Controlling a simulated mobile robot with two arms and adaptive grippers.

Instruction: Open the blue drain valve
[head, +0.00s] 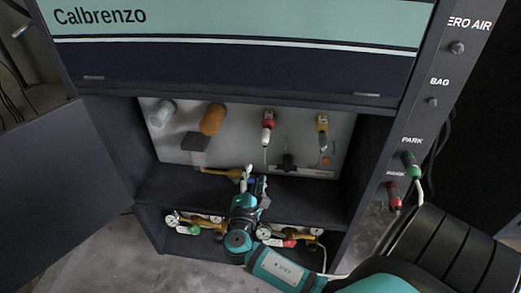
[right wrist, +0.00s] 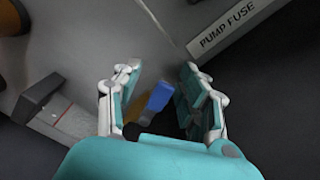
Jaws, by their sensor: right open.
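My right gripper (right wrist: 160,84) is open, with one finger on each side of the blue handle. I cannot tell whether either finger touches it. In the head view my right gripper (head: 255,179) reaches into the cabinet opening, low in front of the light panel (head: 225,150). There the gripper mostly hides the valve. My left gripper is not in view.
A PUMP FUSE label (right wrist: 228,26) lies beyond the right finger. Brass regulators with gauges (head: 172,219) sit on the lower shelf. The cabinet door (head: 60,190) stands open at left.

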